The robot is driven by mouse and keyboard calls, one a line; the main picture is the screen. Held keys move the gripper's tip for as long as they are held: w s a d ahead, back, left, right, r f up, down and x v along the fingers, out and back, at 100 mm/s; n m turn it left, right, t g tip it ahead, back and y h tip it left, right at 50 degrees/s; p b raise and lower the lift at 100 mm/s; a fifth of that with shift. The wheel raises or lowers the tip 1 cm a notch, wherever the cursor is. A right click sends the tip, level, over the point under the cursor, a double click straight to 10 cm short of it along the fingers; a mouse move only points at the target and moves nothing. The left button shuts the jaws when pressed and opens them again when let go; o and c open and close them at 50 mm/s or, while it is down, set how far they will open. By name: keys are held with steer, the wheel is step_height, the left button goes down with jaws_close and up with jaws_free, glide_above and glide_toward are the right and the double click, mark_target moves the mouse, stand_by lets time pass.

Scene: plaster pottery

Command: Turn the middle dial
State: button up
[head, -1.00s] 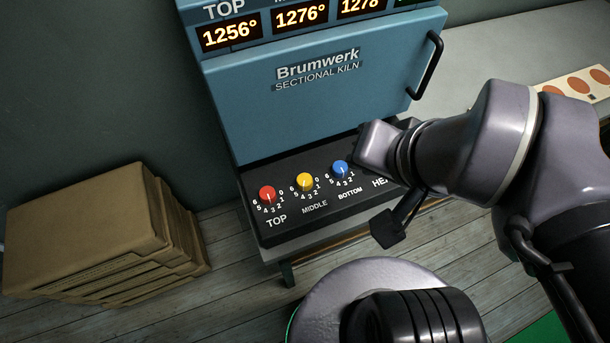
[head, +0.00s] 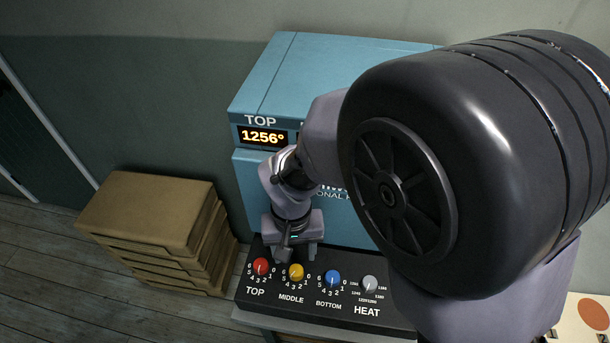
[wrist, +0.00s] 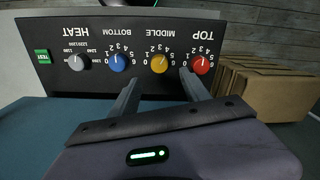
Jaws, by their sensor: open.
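The middle dial (head: 296,271) is a yellow knob with a pale pointer line, on the kiln's black control panel (head: 249,301). It also shows in the wrist view (wrist: 159,63). The red TOP dial (head: 261,267) is to its left and the blue BOTTOM dial (head: 332,278) to its right in the head view. My gripper (head: 298,257) is just behind the dial row, by the yellow dial. In the wrist view my gripper (wrist: 160,84) is open and empty; its two fingers point toward the panel with the yellow dial between and beyond their tips. I see no contact with the dial.
A grey HEAT dial (head: 370,284) sits at the right of the panel. The blue kiln (head: 262,197) rises behind it. Stacked brown boxes (head: 145,214) stand on the floor to the left. In the wrist view a green TEST button (wrist: 42,56) is at the panel's end.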

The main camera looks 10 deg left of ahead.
mark_target(296, 270)
step_height(296, 270, down, 8)
steer(key=shift+d+b, duration=0.1)
steer(key=shift+b, duration=0.95)
jaws_close()
